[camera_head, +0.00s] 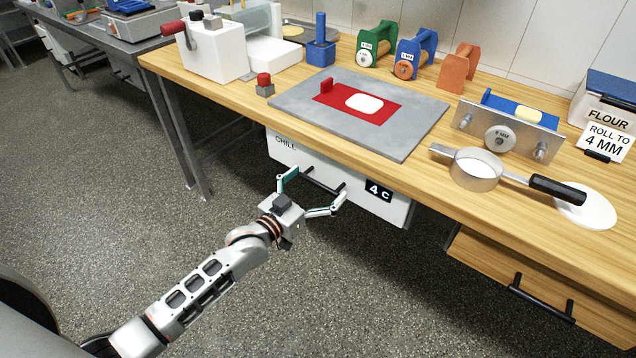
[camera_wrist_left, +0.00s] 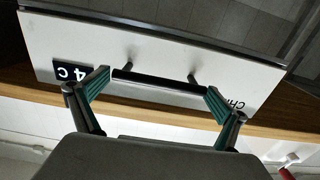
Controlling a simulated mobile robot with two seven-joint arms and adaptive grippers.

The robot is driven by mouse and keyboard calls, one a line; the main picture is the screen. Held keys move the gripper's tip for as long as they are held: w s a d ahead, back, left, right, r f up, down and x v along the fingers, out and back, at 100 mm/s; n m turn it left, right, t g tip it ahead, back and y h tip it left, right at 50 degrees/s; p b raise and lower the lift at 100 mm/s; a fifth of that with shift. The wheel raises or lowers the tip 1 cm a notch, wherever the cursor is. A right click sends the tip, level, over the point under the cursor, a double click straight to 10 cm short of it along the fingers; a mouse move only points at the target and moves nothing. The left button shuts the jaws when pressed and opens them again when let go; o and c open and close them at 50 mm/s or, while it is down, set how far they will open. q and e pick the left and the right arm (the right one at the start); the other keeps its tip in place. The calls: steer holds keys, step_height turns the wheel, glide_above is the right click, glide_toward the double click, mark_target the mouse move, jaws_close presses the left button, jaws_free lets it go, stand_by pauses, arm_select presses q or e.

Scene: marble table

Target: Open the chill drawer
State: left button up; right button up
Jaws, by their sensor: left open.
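The chill drawer (camera_head: 357,202) is a white-fronted drawer under the wooden tabletop, marked CHILL and with a black 4 C display (camera_head: 379,190). No opening into it shows at its top edge. Its black bar handle (camera_head: 322,181) sits at the middle of the front. My left gripper (camera_head: 314,185) is open in front of it, its two fingers spread toward the two ends of the handle. In the left wrist view, the handle (camera_wrist_left: 160,83) lies across the space between the open fingers; I cannot tell whether they touch it. My right gripper is out of view.
Above the drawer, a grey slab (camera_head: 420,125) with a red mat lies on the table (camera_head: 225,98). A metal cup with a black handle (camera_head: 475,170) stands near the front edge. A wooden drawer (camera_head: 500,262) is at the right. The floor in front is clear.

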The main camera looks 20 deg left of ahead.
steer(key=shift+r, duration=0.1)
arm_select(q)
steer(key=c, duration=1.4)
steer(key=shift+s+a+r+p, duration=0.15)
steer(key=shift+s+p, duration=0.2)
steer(key=shift+s, duration=0.1)
steer(key=p+v, duration=1.1)
steer(key=v, duration=2.1)
steer(key=shift+r, duration=0.1)
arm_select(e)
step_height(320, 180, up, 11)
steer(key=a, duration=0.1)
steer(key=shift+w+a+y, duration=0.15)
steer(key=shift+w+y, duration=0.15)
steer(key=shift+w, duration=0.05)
